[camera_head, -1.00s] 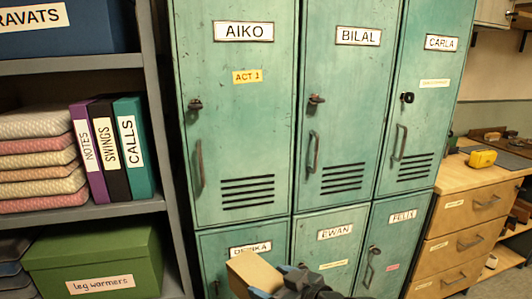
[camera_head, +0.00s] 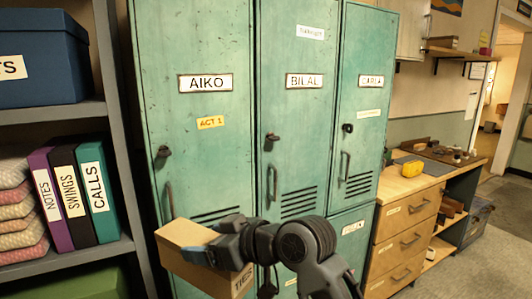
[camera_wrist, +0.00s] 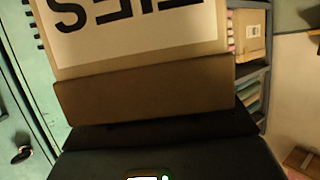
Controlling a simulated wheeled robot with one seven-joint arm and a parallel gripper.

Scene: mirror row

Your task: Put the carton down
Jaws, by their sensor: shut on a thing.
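The carton (camera_head: 188,258) is a brown cardboard box with a label on its end, partly readable as "TIES". In the head view it is held up in front of the lockers at lower centre, and it looks tilted. My gripper (camera_head: 232,248) is shut on the carton, at its right side in the head view. In the wrist view the carton (camera_wrist: 145,95) fills the upper middle, close to the camera, with its white label upside down. The fingertips are not clearly visible, and whatever is beneath the carton is out of sight.
Green lockers (camera_head: 200,120) labelled AIKO, BILAL and CARLA stand behind the carton. A shelf unit (camera_head: 75,255) with binders and a blue box (camera_head: 40,55) is at left. A wooden drawer unit (camera_head: 405,228) bearing a yellow object (camera_head: 412,169) is at right. Open floor (camera_head: 480,265) lies beyond it.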

